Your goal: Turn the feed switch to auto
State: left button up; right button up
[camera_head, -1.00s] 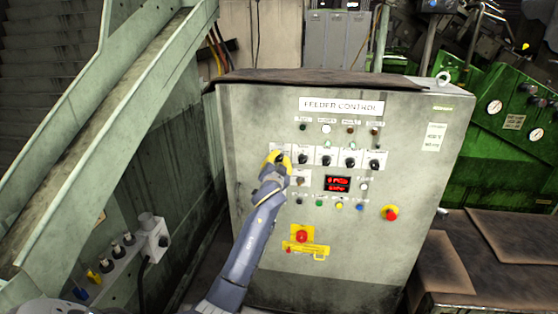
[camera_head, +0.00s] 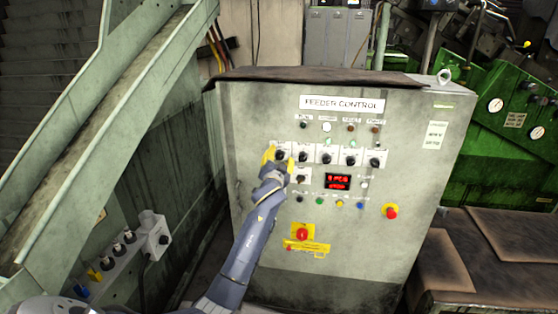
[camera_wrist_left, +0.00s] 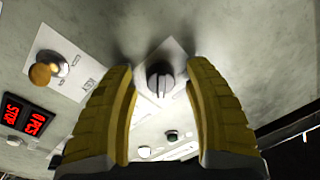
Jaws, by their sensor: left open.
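The feeder control cabinet (camera_head: 250,230) stands in the middle, with a row of black rotary switches on white plates. My left gripper (camera_head: 278,160) is at the leftmost switch (camera_head: 281,156) of that row, its yellow fingers apart. In the left wrist view, the open fingers (camera_wrist_left: 163,110) are on either side of a black switch knob (camera_wrist_left: 160,78) on a white plate. Gaps show between the knob and both fingers. The small labels are too blurred to read, so I cannot tell the switch's setting. My right gripper is out of view.
A red emergency button (camera_head: 390,212) and a red switch on yellow (camera_head: 302,233) sit lower. A green chute (camera_head: 150,90) slopes at the left. A green machine (camera_head: 500,140) stands right.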

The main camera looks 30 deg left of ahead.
pick_arm(q)
jog(key=v, duration=1.2)
dwell(0.3)
